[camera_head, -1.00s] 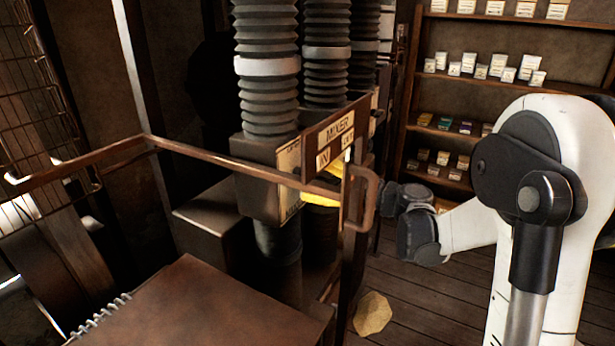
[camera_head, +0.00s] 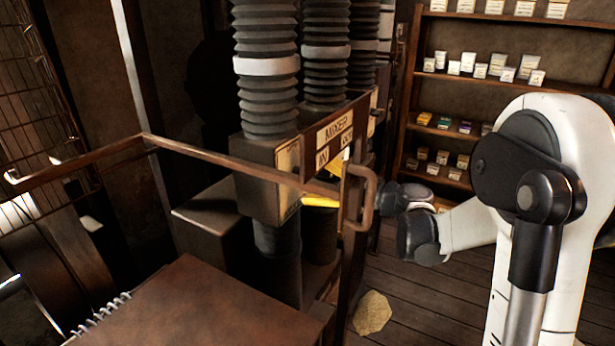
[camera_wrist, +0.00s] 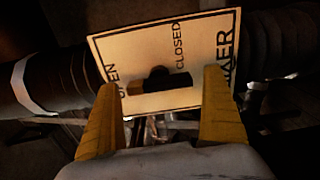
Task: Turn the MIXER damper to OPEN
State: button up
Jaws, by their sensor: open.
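The MIXER damper's label plate (camera_wrist: 140,45) fills the middle of the wrist view. It reads OPEN at its left, CLOSED right of centre and, partly covered, MIXER at its right edge. A dark damper handle (camera_wrist: 165,82) stands out from the plate, its bar lying nearly level in that view. My gripper (camera_wrist: 163,78) is open, with one yellow finger on each side of the handle and visible gaps between. In the head view, a yellow part of my gripper (camera_head: 320,201) shows below the MIXER sign (camera_head: 338,130); the handle is hidden there.
Ribbed dark ducts (camera_head: 266,100) rise beside the sign. A brown rail (camera_head: 215,160) with a bent end crosses in front of the damper. A brown box-like top (camera_head: 195,305) stands at the front. Shelves (camera_head: 500,95) with small boxes are behind my arm.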

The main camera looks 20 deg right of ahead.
jog(key=v, duration=1.2)
